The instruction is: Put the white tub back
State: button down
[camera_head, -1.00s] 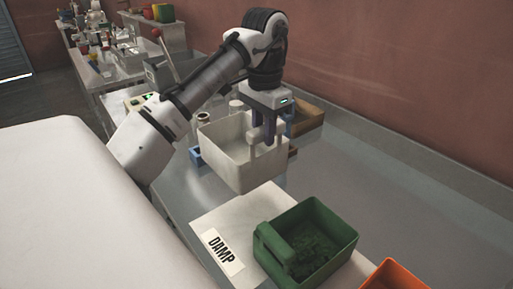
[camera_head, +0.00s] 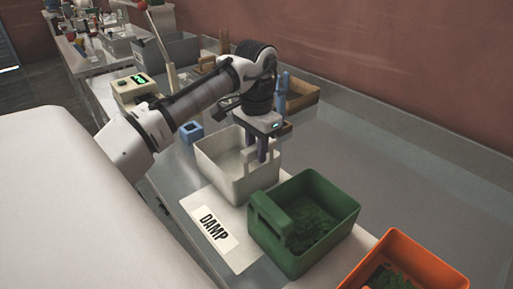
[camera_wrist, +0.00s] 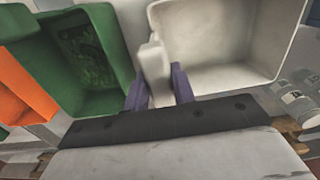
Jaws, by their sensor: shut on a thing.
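The white tub (camera_head: 222,165) is a square open tub with a pale inside that looks empty. In the head view it is just behind the green tub, at the far end of the white mat marked DAMP. My gripper (camera_head: 262,152) is above its right side and shut on its grip. In the wrist view the white tub (camera_wrist: 225,45) fills the upper right, and its grip (camera_wrist: 153,72) sits between the purple fingers of my gripper (camera_wrist: 160,90). I cannot tell whether the tub's base touches the mat.
A green tub (camera_head: 335,228) with green bits inside stands close in front of the white tub. An orange tub (camera_head: 440,268) stands at the lower right. The DAMP label (camera_head: 214,232) lies on the mat (camera_head: 240,258). A small blue box (camera_head: 191,132) and a wooden tray (camera_head: 303,97) are behind.

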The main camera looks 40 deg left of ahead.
jog(key=shift+r, duration=0.1)
jog(key=c, duration=1.2)
grip_release()
jog(key=shift+o, duration=0.2)
notch_tip(320, 180, up, 12)
jog(key=shift+b, duration=0.35)
